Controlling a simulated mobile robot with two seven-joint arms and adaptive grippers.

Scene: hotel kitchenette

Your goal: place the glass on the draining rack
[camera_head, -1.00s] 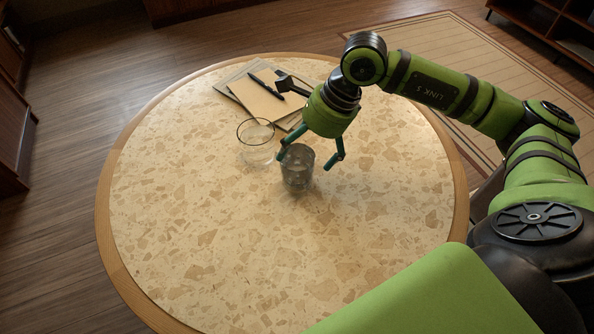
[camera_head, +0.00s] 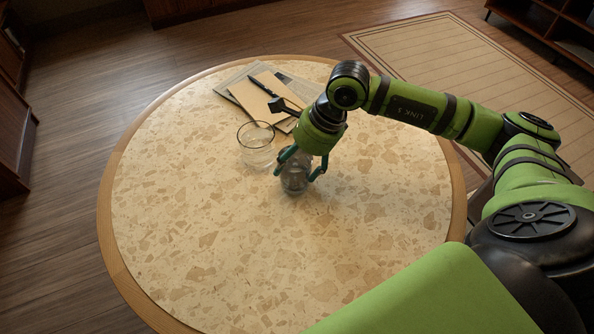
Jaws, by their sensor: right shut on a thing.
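A smoky grey glass (camera_head: 295,181) stands on the round table. The gripper partly hides the glass's rim. A clear, wider glass (camera_head: 256,150) stands just to the left of and behind the grey one, close to the left finger. I see no draining rack in this view. My left gripper is not in view.
The round stone-patterned table (camera_head: 210,240) has a wooden edge and is clear at the front, left and right. Behind the glasses lie a tan notebook (camera_head: 262,100), a dark pen (camera_head: 262,84) and papers. A striped rug lies on the floor behind.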

